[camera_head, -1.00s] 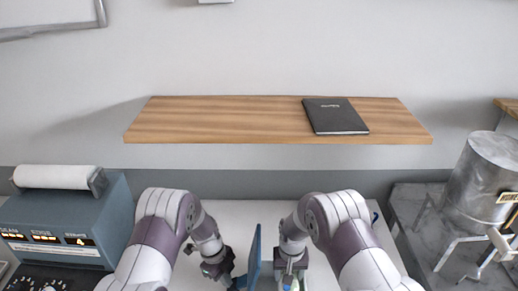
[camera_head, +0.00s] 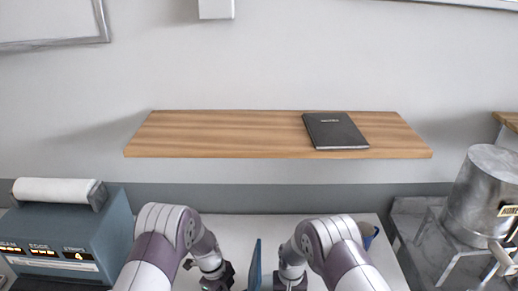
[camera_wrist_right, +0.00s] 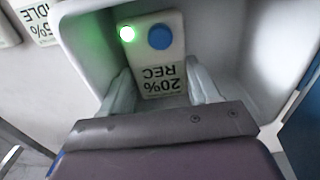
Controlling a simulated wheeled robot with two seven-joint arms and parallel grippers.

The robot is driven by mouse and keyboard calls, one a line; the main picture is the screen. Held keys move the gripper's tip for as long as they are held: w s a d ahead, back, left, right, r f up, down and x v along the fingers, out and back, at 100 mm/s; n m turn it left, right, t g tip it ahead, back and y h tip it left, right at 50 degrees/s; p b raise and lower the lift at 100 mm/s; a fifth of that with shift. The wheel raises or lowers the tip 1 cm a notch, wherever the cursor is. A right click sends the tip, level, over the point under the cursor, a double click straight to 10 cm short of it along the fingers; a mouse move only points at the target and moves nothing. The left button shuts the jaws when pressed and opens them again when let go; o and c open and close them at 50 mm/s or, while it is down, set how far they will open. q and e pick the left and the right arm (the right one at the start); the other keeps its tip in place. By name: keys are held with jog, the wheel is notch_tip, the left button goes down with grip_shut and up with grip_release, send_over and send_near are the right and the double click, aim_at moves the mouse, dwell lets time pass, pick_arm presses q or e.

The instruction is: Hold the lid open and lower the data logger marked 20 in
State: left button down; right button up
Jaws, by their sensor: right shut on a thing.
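The data logger (camera_wrist_right: 160,55) shows in the right wrist view. It is pale, with a lit green light, a blue button and an upside-down label reading "20% REC". My right gripper (camera_wrist_right: 162,88) is shut on it, with a finger on each side. White walls of a box (camera_wrist_right: 245,30) surround the logger; whether it touches the bottom cannot be seen. In the head view the blue lid (camera_head: 254,268) stands upright between my grippers. My left gripper (camera_head: 216,278) is left of the lid, its fingertips cut off by the picture's lower edge. My right gripper (camera_head: 290,284) is right of it.
Other loggers, one labelled "IDLE" (camera_wrist_right: 38,18), lie outside the box. A blue machine (camera_head: 75,235) with displays stands at left, a metal vessel (camera_head: 482,190) at right. A wooden shelf (camera_head: 220,135) holding a black notebook (camera_head: 335,131) is on the wall behind.

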pick_arm(q)
jog(key=shift+s+d+f, duration=0.1)
jog(key=shift+s+f, duration=0.25)
pick_arm(e)
jog(key=shift+f, duration=0.1)
jog(key=o, duration=1.2)
pick_arm(q)
jog(key=shift+a, duration=0.2)
pick_arm(e)
jog(key=shift+d, duration=0.1)
jog(key=shift+c, duration=0.2)
pick_arm(q)
jog(key=shift+w+d+r, duration=0.1)
jog(key=shift+w+d, duration=0.05)
pick_arm(e)
notch_tip(320, 180, up, 12)
jog(key=shift+r, duration=0.1)
jog(key=d+r, duration=0.1)
jog(key=d, duration=0.3)
jog(key=d+r, duration=0.2)
jog(key=d, duration=0.2)
jog(key=d+r, duration=0.2)
jog(key=d, duration=0.2)
jog(key=shift+d, duration=0.1)
